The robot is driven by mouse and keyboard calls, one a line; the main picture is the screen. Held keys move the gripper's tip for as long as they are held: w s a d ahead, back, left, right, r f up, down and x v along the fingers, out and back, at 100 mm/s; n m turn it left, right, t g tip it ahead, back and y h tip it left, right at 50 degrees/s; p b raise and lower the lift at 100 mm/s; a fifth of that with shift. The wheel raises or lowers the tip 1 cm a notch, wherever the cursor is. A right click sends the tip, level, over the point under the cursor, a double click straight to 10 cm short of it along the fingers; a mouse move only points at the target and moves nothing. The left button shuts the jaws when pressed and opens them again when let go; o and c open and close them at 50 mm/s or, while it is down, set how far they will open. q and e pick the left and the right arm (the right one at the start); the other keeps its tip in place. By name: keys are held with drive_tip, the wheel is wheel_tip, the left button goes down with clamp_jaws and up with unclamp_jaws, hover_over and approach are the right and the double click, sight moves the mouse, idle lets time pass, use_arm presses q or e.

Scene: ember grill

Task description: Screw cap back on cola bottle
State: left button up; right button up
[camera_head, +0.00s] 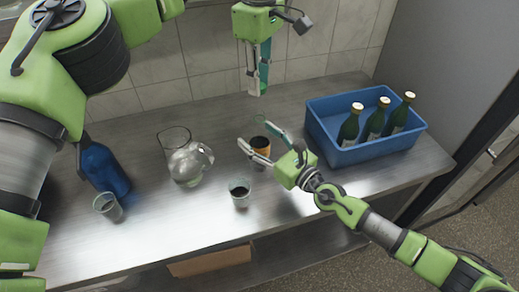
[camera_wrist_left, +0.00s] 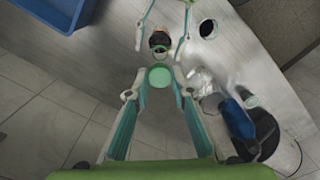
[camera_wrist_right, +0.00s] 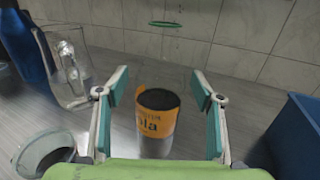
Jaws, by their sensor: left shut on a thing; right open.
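The cola bottle (camera_head: 261,146) stands upright on the steel counter, with an orange label and dark contents; its clear upper part is hard to make out. It also shows in the right wrist view (camera_wrist_right: 156,122) and the left wrist view (camera_wrist_left: 159,42). My right gripper (camera_head: 257,138) is open, with one finger on each side of the bottle; I cannot tell whether they touch it. My left gripper (camera_head: 258,90) is high above the bottle, shut on the round green cap (camera_wrist_left: 160,77). The cap shows as a thin green disc in the right wrist view (camera_wrist_right: 165,24), above the bottle and apart from it.
A cup with dark liquid (camera_head: 240,194) stands in front of the bottle. A glass pitcher (camera_head: 187,163), another cup (camera_head: 107,207) and a blue bottle (camera_head: 104,170) are to the left. A blue crate (camera_head: 372,153) with green bottles is to the right. A tiled wall is behind.

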drive_tip(key=c, duration=1.7)
use_arm(q)
drive_tip(key=shift+f, duration=2.45)
drive_tip(key=shift+f, duration=0.1)
drive_tip(key=shift+f, duration=0.8)
drive_tip(key=shift+f, duration=0.55)
use_arm(e)
clamp_jaws()
